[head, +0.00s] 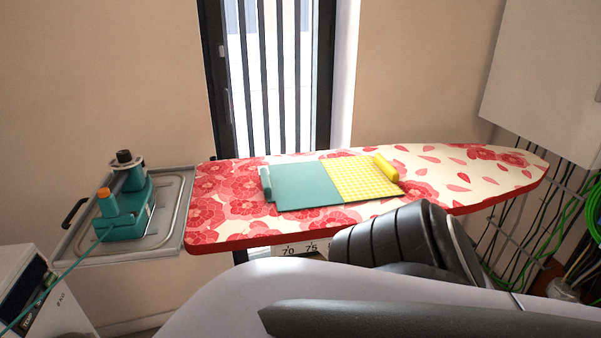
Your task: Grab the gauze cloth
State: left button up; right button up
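A flat cloth lies on the ironing board (470,185). Its left part is a plain teal panel (300,190) with a rolled teal end (266,184) at the left. Its right part is a yellow checked panel (358,180) with a rolled yellow end (385,168) at the right. I cannot tell for sure which part is the gauze cloth. The two panels meet edge to edge; whether they are joined is unclear. Neither of my grippers shows. A pale and black part of my own arm fills the lower right and hides the board's front edge there.
A metal tray (165,240) at the board's left end holds a teal device (126,215) with an orange knob and a cable. A white box (38,292) stands at lower left. Cables and a wire rack (520,220) are at right. The board's right end is clear.

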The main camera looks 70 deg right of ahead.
aim_at(356, 178)
jog(key=z, duration=2.75)
jog(key=l, duration=0.1)
jog(key=i, duration=0.05)
